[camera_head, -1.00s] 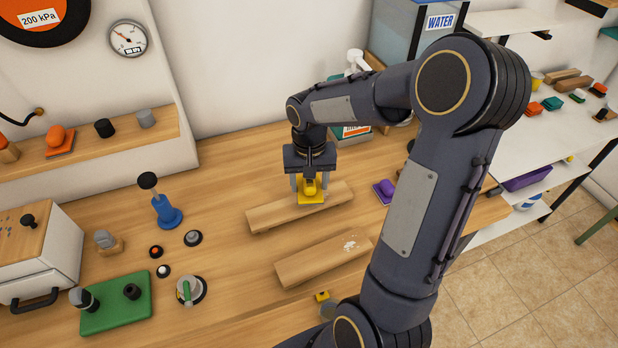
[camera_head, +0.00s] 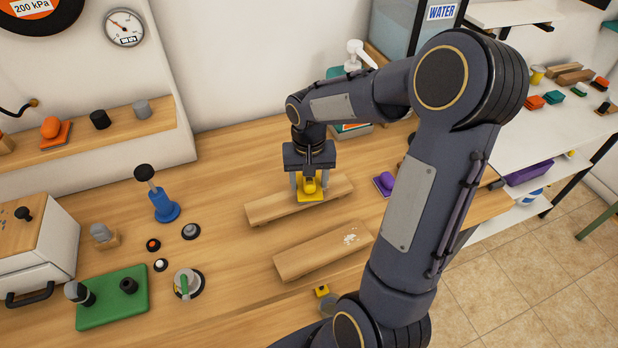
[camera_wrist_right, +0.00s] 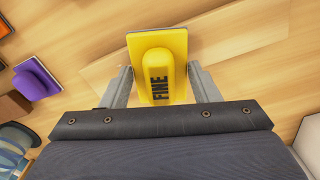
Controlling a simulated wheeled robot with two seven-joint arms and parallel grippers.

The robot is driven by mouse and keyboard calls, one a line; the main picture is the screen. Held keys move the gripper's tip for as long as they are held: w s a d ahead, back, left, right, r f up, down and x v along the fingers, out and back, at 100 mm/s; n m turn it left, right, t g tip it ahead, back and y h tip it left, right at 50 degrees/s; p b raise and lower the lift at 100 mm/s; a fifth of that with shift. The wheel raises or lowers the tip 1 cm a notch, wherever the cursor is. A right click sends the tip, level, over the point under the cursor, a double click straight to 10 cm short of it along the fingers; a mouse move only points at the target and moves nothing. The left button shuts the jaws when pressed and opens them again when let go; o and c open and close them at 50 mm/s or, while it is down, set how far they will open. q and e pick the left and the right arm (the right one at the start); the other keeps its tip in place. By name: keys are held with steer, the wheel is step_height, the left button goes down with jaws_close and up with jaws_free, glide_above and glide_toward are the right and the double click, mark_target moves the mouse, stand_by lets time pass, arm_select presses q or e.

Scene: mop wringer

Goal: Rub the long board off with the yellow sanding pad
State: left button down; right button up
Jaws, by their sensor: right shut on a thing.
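My right gripper (camera_head: 310,184) is shut on the yellow sanding pad (camera_head: 310,192), holding it by its raised grip. In the right wrist view the yellow pad (camera_wrist_right: 160,65) reads "FINE" and sits between both fingers (camera_wrist_right: 166,88). The pad is over the right half of the back wooden board (camera_head: 275,207) and appears to rest on its top. This board looks slightly longer than the front board (camera_head: 310,257), which has a white speckled patch (camera_head: 350,239). The back board also shows in the wrist view (camera_wrist_right: 235,32). My left gripper is not in view.
A purple pad (camera_head: 384,184) lies right of the back board. A small yellow block (camera_head: 322,291) is near the front board, close to my arm. A blue pump-like piece (camera_head: 163,205), several knobs and a green plate (camera_head: 113,298) stand at left.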

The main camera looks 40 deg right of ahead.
mark_target(335, 184)
steer(key=shift+f+b, duration=0.7)
steer(key=shift+f, duration=0.2)
steer(key=shift+s+d+r, duration=0.1)
steer(key=shift+s+d, duration=0.1)
steer(key=shift+d, duration=0.55)
steer(key=shift+s+d+r, duration=0.1)
steer(key=shift+s+d, duration=0.05)
steer(key=shift+d, duration=0.6)
steer(key=shift+s+d+f+p, duration=0.1)
steer(key=shift+s+d+p, duration=0.15)
steer(key=shift+d, duration=0.7)
steer(key=shift+s+d+f+p, duration=0.15)
steer(key=shift+s+d, duration=0.15)
steer(key=shift+d, duration=0.65)
steer(key=shift+w+a+f+b, duration=0.1)
steer(key=shift+w+a+b, duration=0.1)
steer(key=shift+a, duration=0.75)
steer(key=shift+w+a+b, duration=0.1)
steer(key=shift+w+a, duration=0.1)
steer(key=shift+a, duration=0.7)
steer(key=shift+w+a, duration=0.25)
steer(key=shift+a, duration=0.6)
steer(key=shift+w+a, duration=0.2)
steer(key=shift+a, duration=0.6)
steer(key=shift+d+r+p, duration=0.1)
steer(key=shift+r+p, duration=2.25)
steer(key=shift+r, duration=0.8)
steer(key=shift+w, duration=0.1)
